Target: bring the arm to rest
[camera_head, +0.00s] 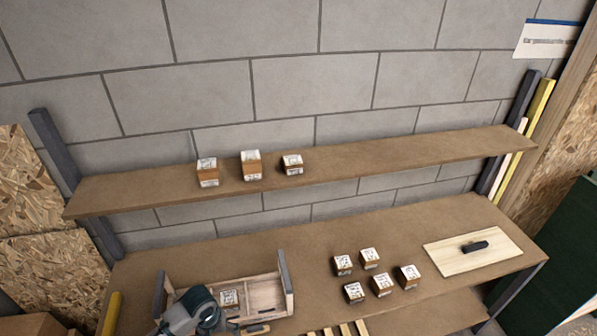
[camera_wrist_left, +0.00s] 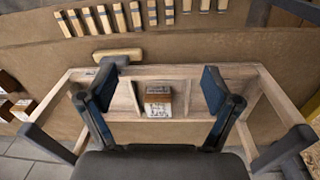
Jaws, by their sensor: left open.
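My left gripper (camera_wrist_left: 162,75) is open in the left wrist view, its two dark fingers spread apart with nothing between the pads. It hangs over a wooden tray (camera_wrist_left: 190,71) with dark corner posts. A small brown-and-white labelled block (camera_wrist_left: 158,101) sits in the tray, seen between the fingers and apart from them. In the head view my left arm comes in at the bottom left, over the tray (camera_head: 265,293), and the block (camera_head: 228,297) shows beside it. The fingertips are hard to make out there. My right gripper is in neither view.
Three similar blocks (camera_head: 251,165) stand on the upper shelf (camera_head: 400,155). Several more (camera_head: 369,258) stand on the bench right of the tray. A pale board (camera_head: 450,262) with a black handle lies further right. Wooden slats (camera_wrist_left: 140,17) lie near the tray. Bare bench lies behind the blocks.

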